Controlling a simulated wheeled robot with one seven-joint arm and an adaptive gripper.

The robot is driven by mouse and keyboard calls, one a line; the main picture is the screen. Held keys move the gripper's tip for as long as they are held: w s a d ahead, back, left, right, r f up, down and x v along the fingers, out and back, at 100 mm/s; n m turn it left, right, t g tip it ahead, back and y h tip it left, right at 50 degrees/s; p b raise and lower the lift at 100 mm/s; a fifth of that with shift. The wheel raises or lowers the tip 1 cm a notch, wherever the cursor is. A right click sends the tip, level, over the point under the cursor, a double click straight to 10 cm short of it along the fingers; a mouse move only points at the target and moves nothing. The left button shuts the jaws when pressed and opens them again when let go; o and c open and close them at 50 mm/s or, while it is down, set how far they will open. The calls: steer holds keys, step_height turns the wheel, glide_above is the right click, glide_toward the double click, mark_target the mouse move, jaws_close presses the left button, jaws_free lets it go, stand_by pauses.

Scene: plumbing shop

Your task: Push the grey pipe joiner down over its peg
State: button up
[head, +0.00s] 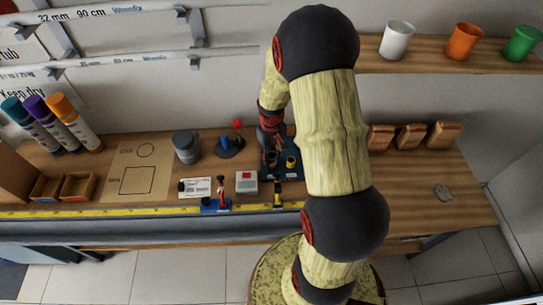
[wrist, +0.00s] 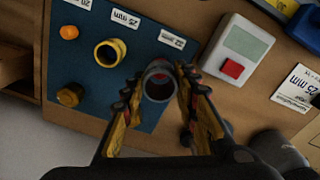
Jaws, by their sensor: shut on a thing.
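My gripper (wrist: 158,88) is shut on the grey pipe joiner (wrist: 158,68), a short open ring between the fingertips. The joiner is over the blue peg board (wrist: 70,62), below the white label that seems to read 32 mm (wrist: 158,37). Something red shows inside the ring, perhaps the peg top; I cannot tell whether the joiner is around it or above it. A yellow joiner (wrist: 108,52) stands by the 25 mm label, with an orange peg (wrist: 69,32) to its left. In the head view my gripper (head: 270,152) is at the board (head: 290,172), its fingertips unclear.
A grey-green box with a red button (wrist: 232,68) stands right of the board. A dark yellow round piece (wrist: 70,94) is at the board's near-left corner. A yellow measuring tape (head: 120,211) runs along the bench's front edge. The bench's right part (head: 415,190) is mostly clear.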

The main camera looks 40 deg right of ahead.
steer(key=shift+f+b, duration=0.75)
steer(key=shift+f, duration=0.45)
stand_by(0.3)
steer(key=o, duration=1)
step_height(320, 180, up, 12)
stand_by(0.6)
